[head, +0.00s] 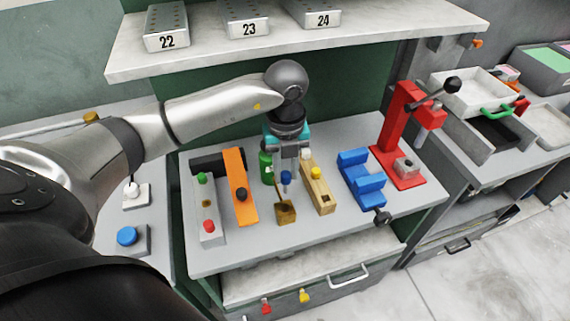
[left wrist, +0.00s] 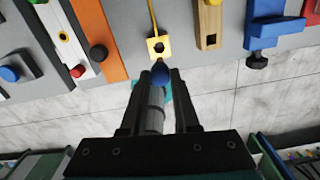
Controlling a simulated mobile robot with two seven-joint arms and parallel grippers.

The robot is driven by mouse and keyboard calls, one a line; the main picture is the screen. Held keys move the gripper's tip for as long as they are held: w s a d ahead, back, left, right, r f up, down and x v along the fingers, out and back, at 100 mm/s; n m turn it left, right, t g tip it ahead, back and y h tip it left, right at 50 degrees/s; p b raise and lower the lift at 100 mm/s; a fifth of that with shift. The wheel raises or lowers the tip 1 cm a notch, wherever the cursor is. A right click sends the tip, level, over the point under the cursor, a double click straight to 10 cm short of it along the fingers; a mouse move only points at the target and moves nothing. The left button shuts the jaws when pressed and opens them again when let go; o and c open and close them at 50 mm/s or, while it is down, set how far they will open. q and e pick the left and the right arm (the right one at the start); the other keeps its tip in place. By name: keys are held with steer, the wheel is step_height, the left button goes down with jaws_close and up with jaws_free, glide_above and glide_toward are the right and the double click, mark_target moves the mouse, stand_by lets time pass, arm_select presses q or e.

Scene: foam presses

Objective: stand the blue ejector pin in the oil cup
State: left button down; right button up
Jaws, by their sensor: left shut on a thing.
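The blue ejector pin (head: 286,178) is held between the fingers of my left gripper (head: 287,165), above the bench. In the left wrist view, its blue end (left wrist: 160,72) shows at the tips of my left gripper (left wrist: 162,80), and part of its grey body lies between the fingers. The oil cup (head: 285,213) is a small brass-coloured square block standing just in front of and below the pin. Its dark opening shows in the left wrist view (left wrist: 157,48), close beyond the pin's end. A thin rod rises from the cup. The pin looks outside the cup. My right gripper is out of view.
A wooden block (head: 322,196) stands right of the cup, and an orange bar (head: 240,180) left of it. A green bottle (head: 266,168) stands behind. A blue vise (head: 361,177) and a red press (head: 388,140) are farther right. A shelf (head: 200,60) overhangs the bench.

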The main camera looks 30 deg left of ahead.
mark_target(285, 192)
arm_select(q)
steer(key=shift+a+n, duration=0.1)
steer(key=shift+n, duration=0.2)
steer(key=shift+f+b, duration=2.2)
steer(key=shift+f, duration=0.75)
steer(key=shift+f, duration=0.15)
steer(key=shift+f, duration=0.35)
steer(key=shift+f+b, duration=1.5)
steer(key=shift+f, duration=0.25)
steer(key=c, duration=0.6)
jaws_free()
